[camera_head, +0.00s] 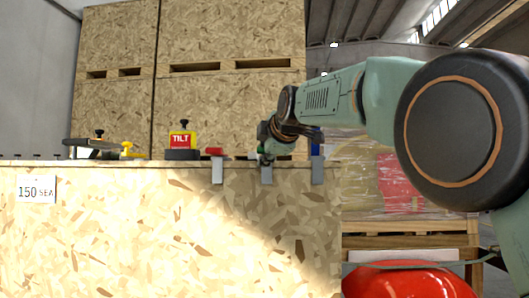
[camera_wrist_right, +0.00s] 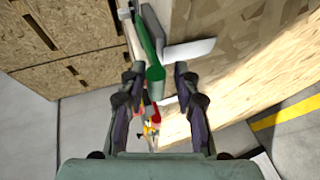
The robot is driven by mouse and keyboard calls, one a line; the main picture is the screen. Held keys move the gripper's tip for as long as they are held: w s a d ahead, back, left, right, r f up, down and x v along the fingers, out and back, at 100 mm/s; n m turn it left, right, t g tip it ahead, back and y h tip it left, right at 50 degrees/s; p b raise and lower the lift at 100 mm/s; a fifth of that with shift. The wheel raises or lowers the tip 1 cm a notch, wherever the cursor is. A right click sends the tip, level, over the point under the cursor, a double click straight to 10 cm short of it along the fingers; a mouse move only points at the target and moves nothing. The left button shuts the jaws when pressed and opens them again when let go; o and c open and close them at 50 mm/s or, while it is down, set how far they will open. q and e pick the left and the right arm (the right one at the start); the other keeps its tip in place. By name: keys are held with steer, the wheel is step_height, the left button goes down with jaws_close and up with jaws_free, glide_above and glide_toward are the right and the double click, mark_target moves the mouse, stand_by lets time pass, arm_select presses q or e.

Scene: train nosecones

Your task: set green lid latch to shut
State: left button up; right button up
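The green lid latch (camera_wrist_right: 150,52) is a long green lever with a rounded end beside a pale metal plate (camera_wrist_right: 187,50). In the head view, its grey plate (camera_head: 266,174) hangs over the crate's top edge, and my right gripper (camera_head: 267,147) covers much of the lever. In the right wrist view, my right gripper (camera_wrist_right: 158,74) is open, with the lever's rounded end between its fingertips. I see no finger closed on it; contact is unclear. My left gripper is not in view.
The wooden crate (camera_head: 150,230) has a red latch (camera_head: 215,152) left of the green one and a blue latch (camera_head: 317,137) right of it. A yellow-red TILT block (camera_head: 181,140) and yellow part (camera_head: 130,149) stand left. Tall wooden crates (camera_head: 230,35) stand behind.

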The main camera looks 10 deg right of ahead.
steer(key=shift+o, duration=0.4)
steer(key=shift+r, duration=0.1)
steer(key=shift+s+r, duration=0.25)
steer(key=shift+s, duration=0.15)
steer(key=v, duration=0.6)
steer(key=shift+s, duration=0.25)
steer(key=shift+f, duration=0.1)
